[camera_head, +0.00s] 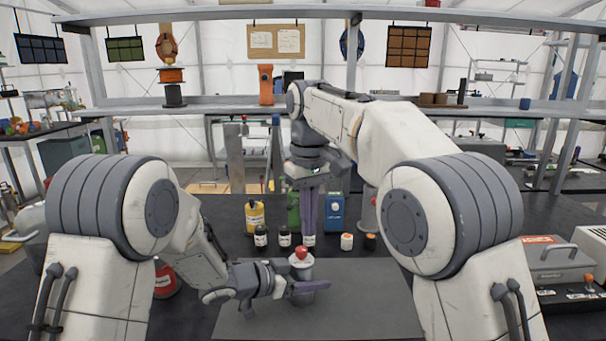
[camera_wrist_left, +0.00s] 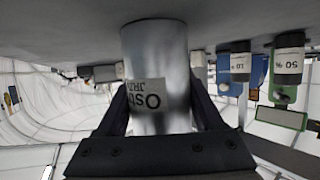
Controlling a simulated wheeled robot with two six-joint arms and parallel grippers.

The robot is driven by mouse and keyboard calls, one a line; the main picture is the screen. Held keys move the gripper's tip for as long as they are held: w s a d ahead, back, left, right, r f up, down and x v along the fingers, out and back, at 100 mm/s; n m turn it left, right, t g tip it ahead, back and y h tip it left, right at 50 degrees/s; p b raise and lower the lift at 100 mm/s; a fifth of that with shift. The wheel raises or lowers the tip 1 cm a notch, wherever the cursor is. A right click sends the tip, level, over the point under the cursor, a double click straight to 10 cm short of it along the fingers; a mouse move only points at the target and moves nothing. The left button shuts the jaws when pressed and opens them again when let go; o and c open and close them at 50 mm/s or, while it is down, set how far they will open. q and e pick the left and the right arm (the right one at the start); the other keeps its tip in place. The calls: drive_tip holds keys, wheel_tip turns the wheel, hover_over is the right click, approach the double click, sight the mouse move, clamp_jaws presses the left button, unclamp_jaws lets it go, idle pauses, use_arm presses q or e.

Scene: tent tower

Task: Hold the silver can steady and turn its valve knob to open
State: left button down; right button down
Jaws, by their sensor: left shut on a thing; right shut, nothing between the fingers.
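The silver can (camera_head: 302,272) stands upright on the grey mat (camera_head: 365,315), with a red valve knob (camera_head: 300,253) on top. My left gripper (camera_head: 312,287) is shut around the can's body from the side. In the left wrist view, which is upside down, the can (camera_wrist_left: 157,45) with its printed label sits between the dark fingers of this gripper (camera_wrist_left: 158,100). My right gripper (camera_head: 308,228) points down with its fingers together and empty. It is higher in the picture than the knob and apart from it; its exact depth is unclear.
A white jar (camera_head: 347,242) is to the right. A red can (camera_head: 166,279) is at left. The mat's right part is clear.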

use_arm(q)
unclamp_jaws()
